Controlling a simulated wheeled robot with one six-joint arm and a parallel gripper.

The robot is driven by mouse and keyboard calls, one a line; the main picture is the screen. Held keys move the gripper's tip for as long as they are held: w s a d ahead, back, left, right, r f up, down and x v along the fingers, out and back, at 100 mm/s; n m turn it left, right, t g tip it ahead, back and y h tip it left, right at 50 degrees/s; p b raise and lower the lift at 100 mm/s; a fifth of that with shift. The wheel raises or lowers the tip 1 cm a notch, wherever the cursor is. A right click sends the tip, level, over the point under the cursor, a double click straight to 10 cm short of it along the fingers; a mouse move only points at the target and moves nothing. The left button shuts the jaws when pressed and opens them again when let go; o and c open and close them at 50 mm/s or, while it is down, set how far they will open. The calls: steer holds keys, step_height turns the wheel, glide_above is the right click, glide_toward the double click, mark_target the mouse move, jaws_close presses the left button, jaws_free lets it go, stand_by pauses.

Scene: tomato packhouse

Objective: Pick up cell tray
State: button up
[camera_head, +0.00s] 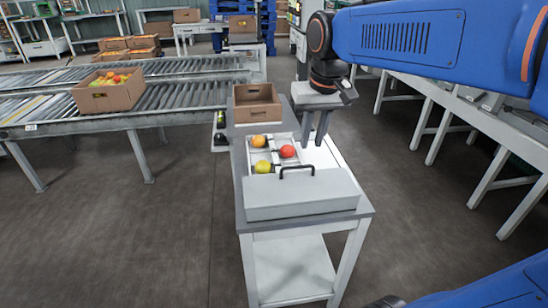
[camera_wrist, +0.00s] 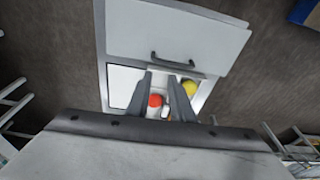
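The white cell tray (camera_head: 284,140) lies on the cart top, with an orange tomato (camera_head: 258,141), a red tomato (camera_head: 287,151) and a yellow one (camera_head: 263,167) in its cells. Some cells look empty. My gripper (camera_head: 314,140) points down above the tray's right side, its two fingers apart with nothing between them. In the wrist view the open fingers (camera_wrist: 160,76) reach over the tray, with the red tomato (camera_wrist: 155,100) and yellow tomato (camera_wrist: 189,88) near them. The fingers hide part of the tray. I cannot tell whether they touch it.
A grey case (camera_head: 300,198) with a dark handle (camera_head: 297,169) stands at the cart's near end. An open cardboard box (camera_head: 257,105) stands at its far end. A roller conveyor (camera_head: 190,97) is on the left. White benches stand on the right. Some cart top beside the tray is bare.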

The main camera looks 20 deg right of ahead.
step_height(320, 180, up, 3)
steer(key=g, duration=0.2)
glide_above(275, 156)
steer(key=shift+m, duration=0.3)
step_height(275, 156, down, 18)
steer(key=shift+w+r, duration=0.1)
steer(key=shift+r, duration=0.1)
steer(key=shift+f, duration=0.1)
stand_by(0.3)
jaws_close()
